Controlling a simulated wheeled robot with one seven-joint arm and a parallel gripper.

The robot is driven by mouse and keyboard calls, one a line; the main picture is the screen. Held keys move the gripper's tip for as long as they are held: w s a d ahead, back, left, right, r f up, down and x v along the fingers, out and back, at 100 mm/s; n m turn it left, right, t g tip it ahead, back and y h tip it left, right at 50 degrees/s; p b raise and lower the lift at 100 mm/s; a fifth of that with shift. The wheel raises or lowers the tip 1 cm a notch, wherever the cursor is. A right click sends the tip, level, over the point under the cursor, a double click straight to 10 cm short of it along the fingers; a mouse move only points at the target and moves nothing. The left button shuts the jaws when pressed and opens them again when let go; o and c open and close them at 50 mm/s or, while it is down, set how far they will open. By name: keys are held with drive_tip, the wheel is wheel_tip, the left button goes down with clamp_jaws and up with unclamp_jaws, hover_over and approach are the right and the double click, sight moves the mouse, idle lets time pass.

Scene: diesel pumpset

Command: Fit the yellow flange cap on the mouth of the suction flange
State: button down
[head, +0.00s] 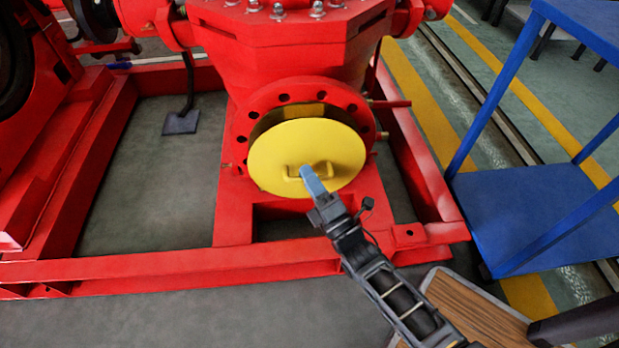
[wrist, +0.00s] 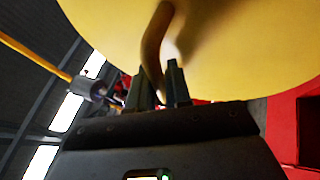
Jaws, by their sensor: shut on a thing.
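The yellow flange cap (head: 280,158) is a round disc with a small handle on its front face. My gripper (head: 312,180) is shut on that handle; the wrist view shows the two fingers (wrist: 160,85) at the yellow handle (wrist: 152,45), with the cap (wrist: 240,50) filling the top. The red suction flange (head: 300,88), with a ring of dark bolt holes, stands upright right behind the cap. The cap covers the lower middle of the mouth. A dark gap and a strip of the mouth's inside show above it. Whether the cap touches the flange, I cannot tell.
A red base frame (head: 180,272) runs around the pump, with a raised rail on the right. A blue trolley (head: 530,210) stands to the right. A thin red rod (head: 390,103) sticks out right of the flange. Grey floor is open in front.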

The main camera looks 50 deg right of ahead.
sight(312, 167)
drive_tip(key=shift+w+d+r, duration=0.1)
drive_tip(key=shift+w+d, duration=1.9)
idle(0.9)
drive_tip(key=c, duration=1.1)
unclamp_jaws()
drive_tip(key=shift+o, duration=0.7)
drive_tip(key=shift+f, duration=0.2)
drive_tip(key=shift+c, duration=0.8)
drive_tip(key=shift+o, duration=1.3)
drive_tip(key=shift+s, duration=0.1)
drive_tip(key=shift+o, duration=0.5)
drive_tip(key=shift+s+f, duration=0.2)
drive_tip(key=shift+s, duration=0.1)
drive_tip(key=v, duration=0.6)
drive_tip(key=shift+s+a, duration=0.25)
drive_tip(key=shift+s, duration=0.05)
